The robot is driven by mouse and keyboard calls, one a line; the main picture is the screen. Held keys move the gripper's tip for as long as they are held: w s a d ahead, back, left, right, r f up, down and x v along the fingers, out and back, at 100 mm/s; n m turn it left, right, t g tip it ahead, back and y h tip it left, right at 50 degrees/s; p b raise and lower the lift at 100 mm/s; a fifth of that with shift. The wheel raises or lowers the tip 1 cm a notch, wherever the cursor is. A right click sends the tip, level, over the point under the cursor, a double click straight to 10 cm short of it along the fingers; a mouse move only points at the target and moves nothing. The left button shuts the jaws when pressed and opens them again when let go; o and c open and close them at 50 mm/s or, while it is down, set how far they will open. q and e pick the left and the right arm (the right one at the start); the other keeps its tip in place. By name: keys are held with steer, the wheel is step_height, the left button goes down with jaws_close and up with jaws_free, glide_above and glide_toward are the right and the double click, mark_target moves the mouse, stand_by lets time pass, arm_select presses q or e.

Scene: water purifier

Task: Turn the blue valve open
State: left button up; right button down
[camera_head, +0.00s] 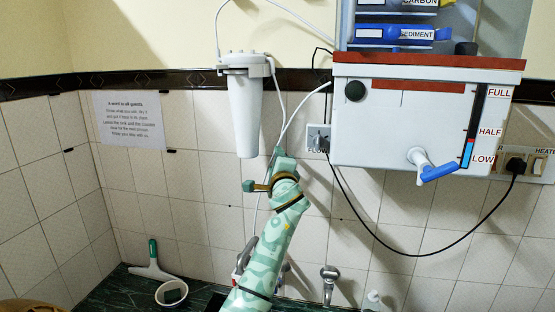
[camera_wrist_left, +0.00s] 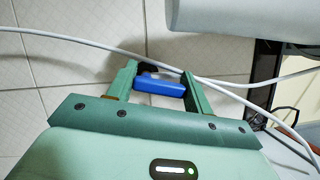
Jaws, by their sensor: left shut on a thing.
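My left gripper (camera_head: 265,172) is at the wall below the white filter cylinder (camera_head: 245,115), by the thin white tubing. In the left wrist view, a blue valve handle (camera_wrist_left: 160,86) lies between the fingers of the left gripper (camera_wrist_left: 158,74), which is shut on it. A black part shows behind the handle. In the head view this handle is hidden behind my gripper and arm. A separate blue tap lever (camera_head: 438,172) is on the white tank's spout, apart from my gripper. My right gripper is in neither view.
The white tank (camera_head: 405,115) with level marks hangs at the right. A black cable (camera_head: 370,235) loops below it. A metal faucet (camera_head: 329,280) stands below. A white cup (camera_head: 172,292) and a squeegee (camera_head: 152,262) are on the dark counter at left.

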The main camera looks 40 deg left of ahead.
arm_select(q)
steer(key=shift+s+a+n+g+h+p, duration=0.15)
steer(key=shift+n+g+h+p, duration=0.25)
steer(key=shift+n+p, duration=0.75)
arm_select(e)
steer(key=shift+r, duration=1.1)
arm_select(q)
steer(key=shift+f+n, duration=0.1)
steer(key=shift+n, duration=0.25)
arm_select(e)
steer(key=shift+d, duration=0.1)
arm_select(q)
steer(key=o, duration=1)
steer(key=shift+a, duration=0.1)
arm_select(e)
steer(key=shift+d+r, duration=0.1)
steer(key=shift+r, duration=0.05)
